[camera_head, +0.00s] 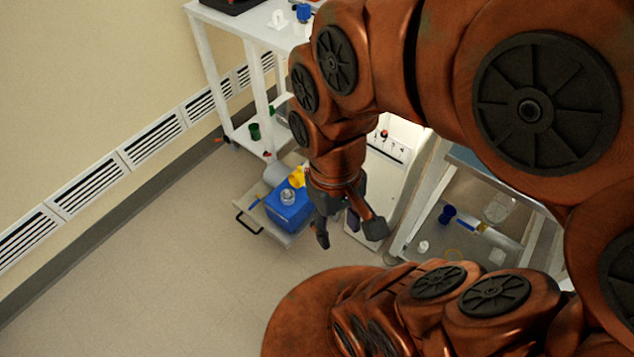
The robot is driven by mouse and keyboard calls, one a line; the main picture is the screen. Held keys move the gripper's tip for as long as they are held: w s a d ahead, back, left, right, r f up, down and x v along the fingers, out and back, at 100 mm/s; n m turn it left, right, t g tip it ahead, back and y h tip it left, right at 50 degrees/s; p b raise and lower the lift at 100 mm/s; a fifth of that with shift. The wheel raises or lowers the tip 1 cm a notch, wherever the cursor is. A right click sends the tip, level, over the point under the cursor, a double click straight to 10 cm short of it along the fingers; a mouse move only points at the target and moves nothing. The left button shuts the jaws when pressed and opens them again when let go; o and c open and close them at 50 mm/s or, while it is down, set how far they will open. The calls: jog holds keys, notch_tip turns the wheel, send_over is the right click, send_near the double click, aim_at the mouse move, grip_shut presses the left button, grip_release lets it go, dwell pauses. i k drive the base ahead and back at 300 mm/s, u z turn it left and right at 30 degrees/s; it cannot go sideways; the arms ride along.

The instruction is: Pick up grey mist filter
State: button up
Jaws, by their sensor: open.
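My gripper (348,232) points down, with its dark fingers apart. It is in front of and to the right of a pulled-out drawer (246,220) with a dark handle. On the drawer is a blue box (289,212) with a small clear-grey round piece (288,197) on top. A pale grey rounded piece (275,174) lies behind the box. I cannot tell which of these grey pieces, if either, is the mist filter. A small dark purple thing (353,221) shows between the fingers; I cannot tell whether it touches them. My wrist hides part of the drawer's right side.
A yellow object (297,177) is beside the blue box. A white shelf cart (213,75) stands behind, with a green cup (255,132) on its lower shelf. At right, a glovebox floor (470,225) holds a dark blue cup (447,214). The floor at left is clear.

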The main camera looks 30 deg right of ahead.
aim_at(287, 194)
jog(key=u, duration=1.85)
jog(key=i, duration=2.35)
jog(key=z, duration=3.4)
